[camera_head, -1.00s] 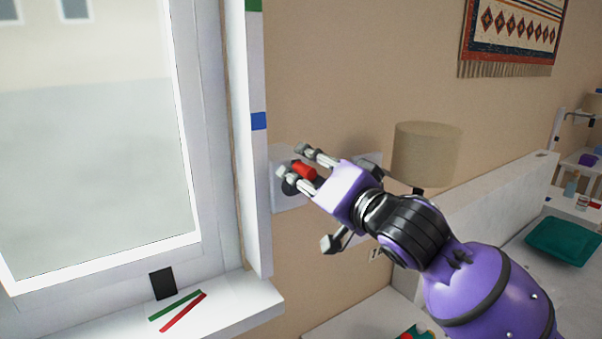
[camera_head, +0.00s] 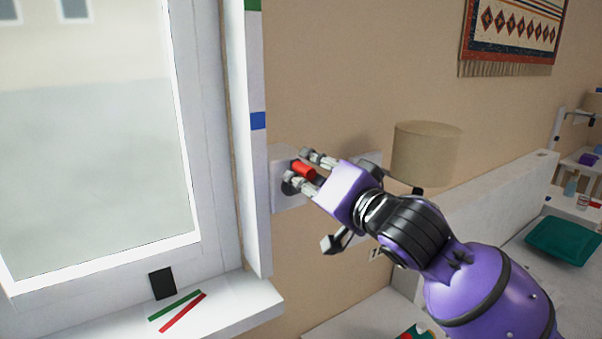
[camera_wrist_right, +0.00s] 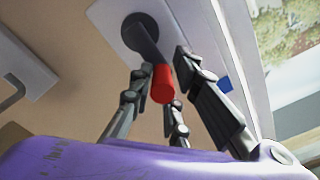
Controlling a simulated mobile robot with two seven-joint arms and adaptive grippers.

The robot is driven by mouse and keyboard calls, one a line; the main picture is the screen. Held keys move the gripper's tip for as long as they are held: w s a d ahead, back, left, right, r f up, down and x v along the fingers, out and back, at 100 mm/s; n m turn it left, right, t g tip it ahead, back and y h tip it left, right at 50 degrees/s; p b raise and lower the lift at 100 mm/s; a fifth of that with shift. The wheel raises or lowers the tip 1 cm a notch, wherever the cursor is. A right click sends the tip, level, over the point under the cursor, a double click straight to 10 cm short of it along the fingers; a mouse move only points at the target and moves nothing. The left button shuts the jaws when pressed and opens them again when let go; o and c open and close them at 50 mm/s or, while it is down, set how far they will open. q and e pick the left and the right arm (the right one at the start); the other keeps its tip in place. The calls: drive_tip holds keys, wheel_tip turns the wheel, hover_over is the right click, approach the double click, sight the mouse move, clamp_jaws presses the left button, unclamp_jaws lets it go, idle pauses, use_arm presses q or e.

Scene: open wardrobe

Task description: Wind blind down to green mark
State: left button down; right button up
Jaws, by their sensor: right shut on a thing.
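The crank's red knob (camera_head: 304,168) stands out from a white wall plate (camera_head: 287,201) beside the window. My right gripper (camera_head: 307,167) is shut on the knob, with fingers on either side of it. The right wrist view shows the red knob (camera_wrist_right: 162,84) between the fingers and the dark crank arm (camera_wrist_right: 143,40) leading to its round hub. A green mark (camera_head: 253,5) is on the white window-side strip at the top edge of the head view, with a blue mark (camera_head: 258,121) lower down. No blind edge shows across the visible glass. My left gripper is out of view.
The window sill (camera_head: 225,312) holds a black card (camera_head: 162,284), a green strip (camera_head: 174,305) and a red strip (camera_head: 183,313). A beige lampshade (camera_head: 425,155) is close behind my right wrist. A patterned hanging (camera_head: 510,35) is on the wall.

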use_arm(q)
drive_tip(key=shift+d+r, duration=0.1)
use_arm(e)
drive_tip(key=shift+o, duration=0.3)
drive_tip(key=shift+r, duration=0.3)
drive_tip(key=shift+w+d+f, duration=0.15)
drive_tip(key=shift+w+d, duration=0.25)
drive_tip(key=shift+d, duration=0.15)
drive_tip(key=shift+c, duration=0.8)
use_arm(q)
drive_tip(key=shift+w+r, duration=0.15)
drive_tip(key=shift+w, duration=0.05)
use_arm(e)
drive_tip(key=shift+w+d+f, duration=0.15)
drive_tip(key=shift+w+d, duration=0.05)
drive_tip(key=shift+d, duration=0.05)
drive_tip(key=shift+c, duration=0.5)
drive_tip(key=shift+c, duration=0.3)
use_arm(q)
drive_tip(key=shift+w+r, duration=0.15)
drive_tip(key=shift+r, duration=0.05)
use_arm(e)
drive_tip(key=shift+w+d+f, duration=0.3)
drive_tip(key=shift+d+f, duration=0.1)
drive_tip(key=shift+d, duration=0.05)
clamp_jaws()
use_arm(q)
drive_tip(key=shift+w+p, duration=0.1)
drive_tip(key=shift+p, duration=0.2)
